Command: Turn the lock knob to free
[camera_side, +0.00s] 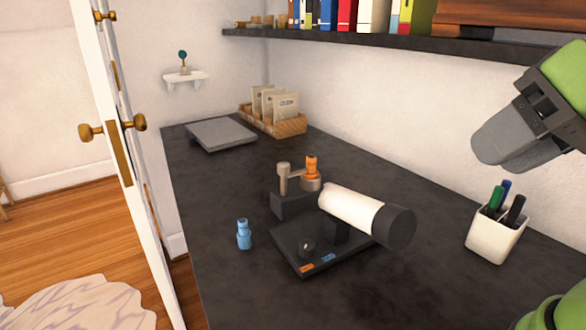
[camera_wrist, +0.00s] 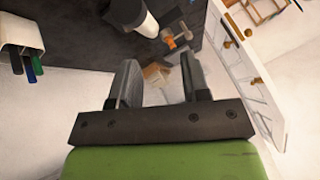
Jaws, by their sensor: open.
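The lock knob (camera_side: 306,247) is a small dark knob on the front of a black base plate (camera_side: 287,258). It sits near an orange mark (camera_side: 306,268) and a blue mark (camera_side: 328,257); its exact pointing is too small to tell. A white tube with a black end (camera_side: 350,208) is mounted above the plate; it shows partly in the wrist view (camera_wrist: 148,24). My gripper (camera_side: 482,147) is high at the right, well apart from the knob. In the wrist view its two fingers (camera_wrist: 158,62) are spread and empty. I cannot make out the knob there.
A white pen cup (camera_side: 494,238) is at the right. A shelf (camera_side: 400,41) overhangs the table's back; the table's left part is fairly clear.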

